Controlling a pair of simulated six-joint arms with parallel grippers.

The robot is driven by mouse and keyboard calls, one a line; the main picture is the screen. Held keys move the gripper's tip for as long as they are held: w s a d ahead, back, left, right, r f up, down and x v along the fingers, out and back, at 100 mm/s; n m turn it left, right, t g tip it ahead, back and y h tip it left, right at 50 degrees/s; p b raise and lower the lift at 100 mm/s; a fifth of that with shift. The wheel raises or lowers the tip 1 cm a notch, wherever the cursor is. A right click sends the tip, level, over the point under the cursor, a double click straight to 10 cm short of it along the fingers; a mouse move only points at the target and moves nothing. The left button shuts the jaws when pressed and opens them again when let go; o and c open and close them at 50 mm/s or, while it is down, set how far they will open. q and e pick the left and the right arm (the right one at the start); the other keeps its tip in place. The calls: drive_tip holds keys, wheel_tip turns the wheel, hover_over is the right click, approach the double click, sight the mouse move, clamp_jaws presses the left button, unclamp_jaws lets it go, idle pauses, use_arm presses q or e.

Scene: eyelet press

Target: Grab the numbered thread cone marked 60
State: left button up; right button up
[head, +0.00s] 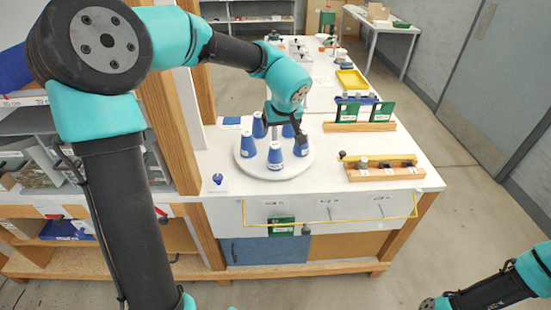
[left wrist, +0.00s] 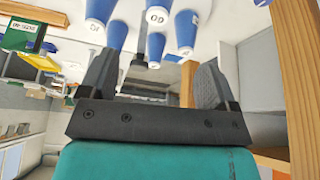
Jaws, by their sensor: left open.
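Several blue thread cones stand on a round white turntable (head: 245,166) in the head view. Three are in front: left cone (head: 248,146), middle cone (head: 275,156) and right cone (head: 301,148). Others are behind them, partly hidden by my left arm. My left gripper (head: 285,122) is open and empty, pointing down over the back right of the ring. In the left wrist view, the cones fill the top edge beyond the open fingers (left wrist: 152,78). One cone (left wrist: 157,18) there shows a round label that seems to read 60. Numbers are too small to read in the head view.
A small blue-topped item (head: 218,179) sits left of the turntable. Wooden racks (head: 385,172) with a yellow strip and green cards (head: 347,112) stand to the right. A yellow rail (head: 330,222) runs along the bench front. A wooden post (head: 168,120) rises at the left.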

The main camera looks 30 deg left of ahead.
sight(276, 146)
use_arm(q)
drive_tip(key=x, duration=1.1)
drive_tip(key=shift+w+f, duration=0.1)
drive_tip(key=shift+f, duration=0.25)
drive_tip(key=shift+x, duration=2.6)
drive_tip(key=shift+w, duration=0.15)
drive_tip(key=shift+c, duration=0.3)
drive_tip(key=c, duration=1)
drive_tip(key=shift+r, duration=0.15)
